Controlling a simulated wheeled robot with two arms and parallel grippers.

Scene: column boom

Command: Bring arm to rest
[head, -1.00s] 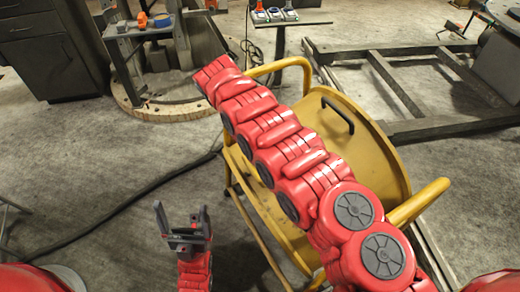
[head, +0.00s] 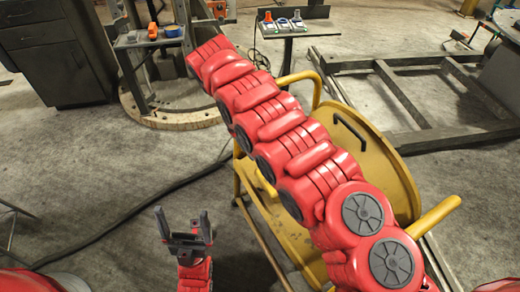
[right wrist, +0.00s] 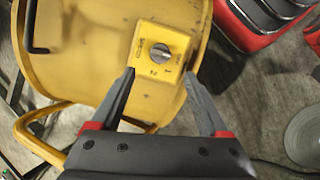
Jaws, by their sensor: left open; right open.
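My right arm (head: 290,140) stretches across the head view from the lower right to the upper left, in front of a yellow round-faced stand. Its gripper does not show clearly there. In the right wrist view my right gripper (right wrist: 159,75) is open and empty. Its fingertips are at either side of the lower part of a yellow box with a grey knob (right wrist: 160,54); I cannot tell whether they touch it. My left gripper (head: 184,222) is open and empty, pointing up at the lower left of the head view, over the floor.
The yellow stand (head: 385,165) with tube handles is behind my right arm. A dark cabinet (head: 45,60) stands at the upper left. A small table (head: 290,30) with several gadgets is at the back. A metal frame (head: 405,95) lies at the right. A cable crosses the floor.

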